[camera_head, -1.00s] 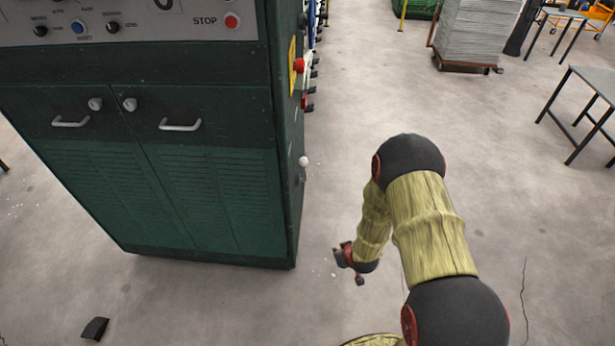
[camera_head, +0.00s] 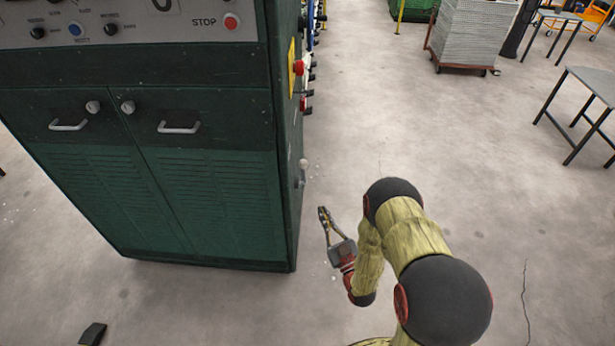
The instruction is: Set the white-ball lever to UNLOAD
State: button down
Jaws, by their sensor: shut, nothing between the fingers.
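The white-ball lever (camera_head: 303,164) sticks out from the right side face of the green machine cabinet (camera_head: 210,205). Its pale ball is at the top, with a short stem below it. Any UNLOAD marking is not readable from here. My gripper (camera_head: 324,213) is shut and empty. It is to the right of the cabinet's side, a little below and right of the lever in the picture, and apart from it. Its fingers point up and to the left.
A red button (camera_head: 298,67) on a yellow plate sits higher on the same side face, with further handles behind it. A STOP button (camera_head: 231,22) is on the front panel. A grey table (camera_head: 587,90) stands at the right. The floor between is clear.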

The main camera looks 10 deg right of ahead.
aim_at(306, 166)
jog(key=shift+s+d+r, duration=0.1)
jog(key=shift+s+r, duration=0.05)
jog(key=shift+r, duration=0.4)
jog(key=b+x, duration=0.1)
jog(key=x, duration=0.6)
jog(key=b+x, duration=0.2)
jog(key=x, duration=0.5)
jog(key=shift+r, duration=0.25)
jog(key=shift+w+d+r+m+p, duration=0.3)
jog(key=shift+w+r+p, duration=0.4)
jog(key=shift+w+r, duration=0.1)
jog(key=w+d+m+g+p, duration=0.1)
jog(key=w+d+g+p, duration=0.1)
jog(key=w, duration=0.3)
jog(key=w+d+r+m+g+h+p, duration=0.1)
jog(key=w+g+p, duration=0.2)
jog(key=w, duration=0.3)
jog(key=w+d+r+m+g+p, duration=0.1)
jog(key=w+d+g+p, duration=0.1)
jog(key=w+p, duration=0.2)
jog(key=shift+w+d, duration=0.35)
jog(key=shift+w, duration=0.85)
